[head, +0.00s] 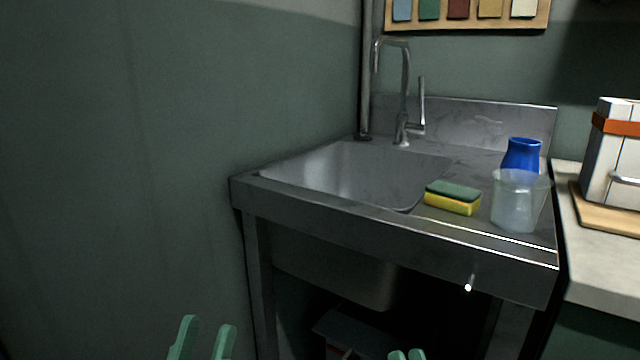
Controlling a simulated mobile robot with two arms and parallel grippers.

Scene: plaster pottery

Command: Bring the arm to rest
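My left gripper (207,325) shows at the bottom edge of the head view, left of the sink. Its two green fingers stand apart with nothing between them, so it is open. My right gripper (406,353) barely shows at the bottom edge, in front of the sink. Only its two green fingertips are in view, close together, and I cannot tell whether it is open or shut. No held object shows at either gripper. The rest of both arms is out of view.
A steel sink (300,198) with a tap (404,90) stands ahead. On its right ledge are a yellow-green sponge (452,198), a clear beaker (517,205) and a blue vase (521,155). A counter (600,265) with a white banded block (617,150) is at right.

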